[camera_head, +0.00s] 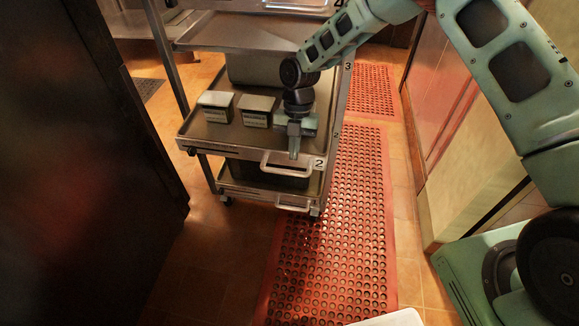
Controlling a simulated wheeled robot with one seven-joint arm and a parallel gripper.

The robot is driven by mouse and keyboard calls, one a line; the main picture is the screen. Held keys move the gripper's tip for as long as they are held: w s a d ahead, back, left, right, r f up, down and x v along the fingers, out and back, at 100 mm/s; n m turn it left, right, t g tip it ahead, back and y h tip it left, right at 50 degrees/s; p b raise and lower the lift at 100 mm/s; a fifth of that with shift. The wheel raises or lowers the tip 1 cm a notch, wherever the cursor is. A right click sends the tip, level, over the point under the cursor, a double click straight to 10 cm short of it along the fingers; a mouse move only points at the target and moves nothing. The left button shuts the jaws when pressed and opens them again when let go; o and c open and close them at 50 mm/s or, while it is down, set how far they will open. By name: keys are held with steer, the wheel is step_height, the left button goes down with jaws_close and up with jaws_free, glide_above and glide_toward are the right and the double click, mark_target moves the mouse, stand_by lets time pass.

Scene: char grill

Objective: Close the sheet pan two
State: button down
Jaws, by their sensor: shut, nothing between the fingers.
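The sheet pan two (199,138) is a metal tray in the wheeled rack. Its front edge carries a white handle (286,168) and the label "2" at its right end. Two small labelled metal containers (216,106) and a larger metal box (254,68) stand on it. My gripper (294,154) is shut and empty. It points down at the front edge, just above or at the white handle; I cannot tell whether it touches.
Another pan (240,188) with a handle sits below, and an upper pan (235,36) sits above. A red perforated mat (335,235) lies on the tiled floor. A dark cabinet (70,170) stands at the left. A light counter panel (465,160) is at the right.

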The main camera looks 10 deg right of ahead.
mark_target(258, 142)
steer(key=shift+w+d, duration=0.3)
steer(key=shift+w, duration=0.45)
steer(key=shift+w+d, duration=0.3)
steer(key=shift+w, duration=0.45)
